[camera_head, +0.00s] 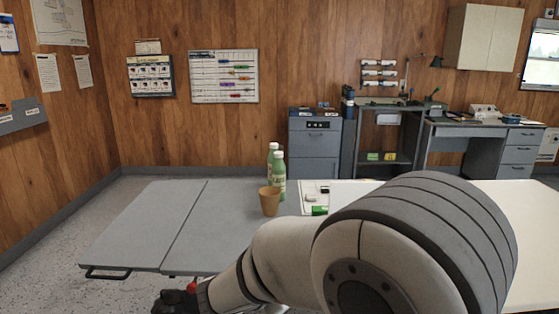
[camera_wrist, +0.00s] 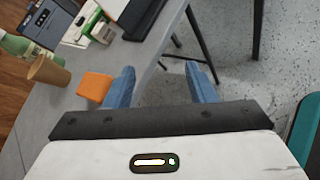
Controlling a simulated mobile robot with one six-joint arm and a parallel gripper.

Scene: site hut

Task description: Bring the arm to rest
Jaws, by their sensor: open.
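My arm (camera_head: 290,255) reaches across the foreground of the head view, over the near edge of the grey folding table (camera_head: 135,225). Its far end is dark and cut off at the bottom of the picture. In the wrist view my gripper (camera_wrist: 162,80) is open, its two blue fingers apart. Only the table's edge and the speckled floor show between the fingers, so it is empty. An orange block (camera_wrist: 95,86) shows just left of the left finger; I cannot tell whether they touch.
Two green bottles (camera_head: 279,178) and a brown cup (camera_head: 269,202) stand on the grey table. A white-topped table (camera_head: 530,230) lies at the right, partly behind my arm. A grey cabinet (camera_head: 315,155) and a desk (camera_head: 465,130) line the back wall. The grey table's left half is clear.

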